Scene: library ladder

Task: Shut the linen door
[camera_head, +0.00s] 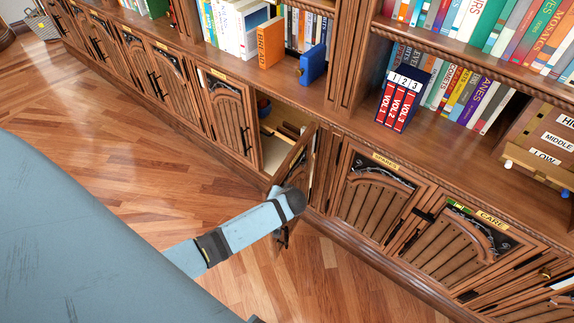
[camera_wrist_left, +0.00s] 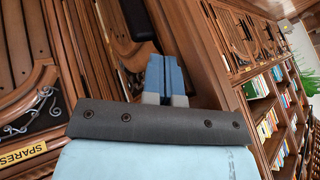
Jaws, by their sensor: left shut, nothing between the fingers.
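One cabinet door (camera_head: 298,154) in the lower row stands open, swung out from the shelf front over the floor. No readable label shows on it, so I cannot confirm from lettering that it is the linen door. My left arm reaches in from the lower left, and its wrist end overlaps the lower part of the open door in the head view. The fingers are hidden there. In the left wrist view my left gripper (camera_wrist_left: 165,78) is shut and empty, close to a dark bar (camera_wrist_left: 140,20) and wood panels. I cannot tell whether it touches them. My right gripper is out of view.
The open compartment (camera_head: 284,124) holds a few items. The spares door (camera_head: 373,198) and care door (camera_head: 455,238) are shut to its right. A shut door (camera_head: 229,115) is on its left. Bookshelves stand above. The wooden floor (camera_head: 110,130) is clear.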

